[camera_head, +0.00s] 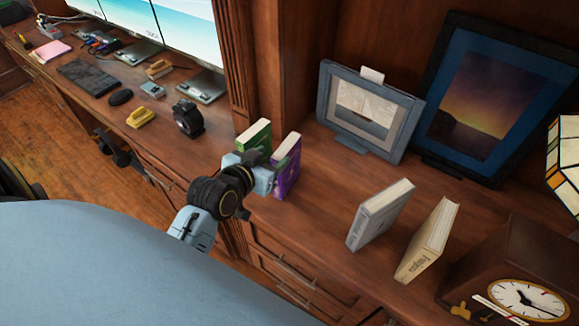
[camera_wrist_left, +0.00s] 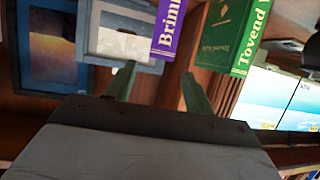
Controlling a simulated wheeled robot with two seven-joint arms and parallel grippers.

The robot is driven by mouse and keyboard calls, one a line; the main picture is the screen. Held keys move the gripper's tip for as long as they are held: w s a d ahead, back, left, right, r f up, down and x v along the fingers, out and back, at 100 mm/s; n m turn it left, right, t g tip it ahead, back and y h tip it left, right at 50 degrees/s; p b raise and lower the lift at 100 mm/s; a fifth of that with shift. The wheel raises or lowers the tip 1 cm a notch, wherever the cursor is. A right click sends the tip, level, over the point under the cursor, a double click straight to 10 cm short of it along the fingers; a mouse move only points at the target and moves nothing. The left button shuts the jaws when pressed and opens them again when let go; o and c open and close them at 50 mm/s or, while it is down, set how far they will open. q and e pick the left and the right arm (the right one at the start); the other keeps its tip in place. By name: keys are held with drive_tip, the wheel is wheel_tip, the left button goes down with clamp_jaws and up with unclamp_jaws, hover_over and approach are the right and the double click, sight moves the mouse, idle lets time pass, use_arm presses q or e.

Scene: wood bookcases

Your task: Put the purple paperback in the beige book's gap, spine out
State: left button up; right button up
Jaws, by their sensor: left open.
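The purple paperback (camera_head: 288,172) stands upright on the shelf top beside a green book (camera_head: 255,137). In the left wrist view, the purple spine (camera_wrist_left: 168,28) lies ahead, roughly in line with the space between my fingertips. My left gripper (camera_head: 267,173) is open at the purple paperback and hides part of it; I cannot tell whether it touches. The beige book (camera_head: 428,240) stands further right, slightly tilted, with a grey book (camera_head: 380,214) to its left. An open gap separates these two. My right gripper is not in view.
A grey-framed picture (camera_head: 367,110) and a larger dark-framed picture (camera_head: 480,98) stand behind. A wooden clock (camera_head: 520,265) is close right of the beige book. The wood between the purple paperback and the grey book is clear. A wooden post (camera_head: 262,65) rises behind the green book.

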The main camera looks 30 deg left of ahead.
sight(285, 147)
use_arm(q)
drive_tip(key=x, duration=0.8)
drive_tip(key=shift+d+b, duration=0.1)
drive_tip(key=shift+b, duration=0.25)
clamp_jaws()
drive_tip(key=shift+r, duration=0.1)
